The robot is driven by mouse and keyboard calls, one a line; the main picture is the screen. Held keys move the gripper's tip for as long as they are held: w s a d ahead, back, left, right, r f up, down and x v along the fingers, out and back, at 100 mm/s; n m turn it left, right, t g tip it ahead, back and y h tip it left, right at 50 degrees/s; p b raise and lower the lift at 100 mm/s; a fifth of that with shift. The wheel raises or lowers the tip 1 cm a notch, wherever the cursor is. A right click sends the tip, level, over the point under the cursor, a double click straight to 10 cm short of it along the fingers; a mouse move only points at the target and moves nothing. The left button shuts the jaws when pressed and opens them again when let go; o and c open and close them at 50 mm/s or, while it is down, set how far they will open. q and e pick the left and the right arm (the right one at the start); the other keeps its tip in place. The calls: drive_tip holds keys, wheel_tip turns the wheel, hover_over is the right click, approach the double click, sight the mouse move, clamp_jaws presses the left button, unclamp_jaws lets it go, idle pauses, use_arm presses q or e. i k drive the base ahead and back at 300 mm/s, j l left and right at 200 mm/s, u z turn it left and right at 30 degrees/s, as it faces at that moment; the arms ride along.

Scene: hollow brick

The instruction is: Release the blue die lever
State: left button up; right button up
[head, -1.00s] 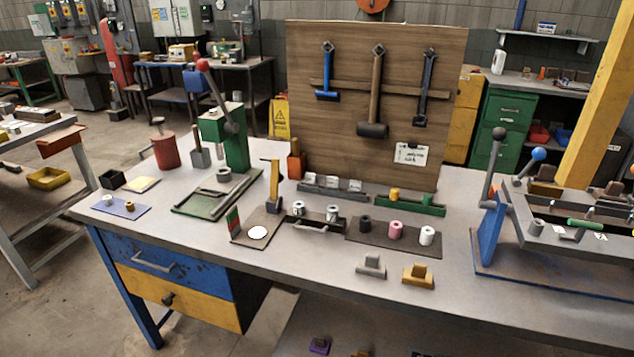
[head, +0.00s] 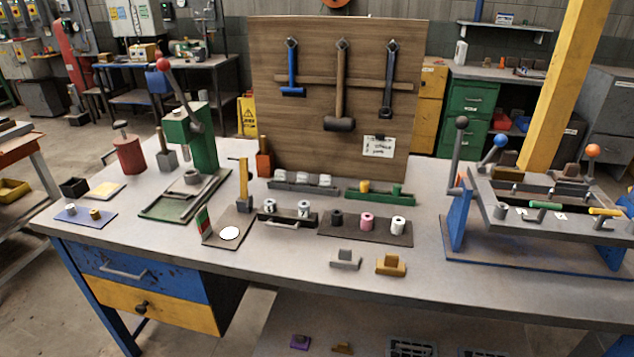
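A lever with a blue ball knob (head: 500,140) stands on the frame of the machine at the right end of the bench. Its short rod leans, with the knob up and to the right of its foot. The machine has a blue base (head: 456,222) and a grey top frame (head: 496,221). A taller lever with a dark grey ball (head: 461,122) stands nearly upright at its left side. A lever with an orange ball (head: 593,151) stands at its right. I cannot tell whether the blue lever is latched. Neither of my grippers is in view.
Green-handled (head: 545,205) and yellow-handled (head: 604,212) parts lie along the machine's front. A yellow post (head: 552,90) rises behind it. A dark tray (head: 366,233) with small cylinders and a yellow block (head: 391,264) lie to its left. The bench's front right is clear.

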sight(501, 140)
drive_tip(key=z, duration=1.45)
drive_tip(key=i+l, duration=0.1)
drive_tip(key=l, duration=0.25)
drive_tip(key=i+l, duration=0.1)
drive_tip(key=l, duration=0.3)
drive_tip(key=i+l+z, duration=0.1)
drive_tip(key=l, duration=0.25)
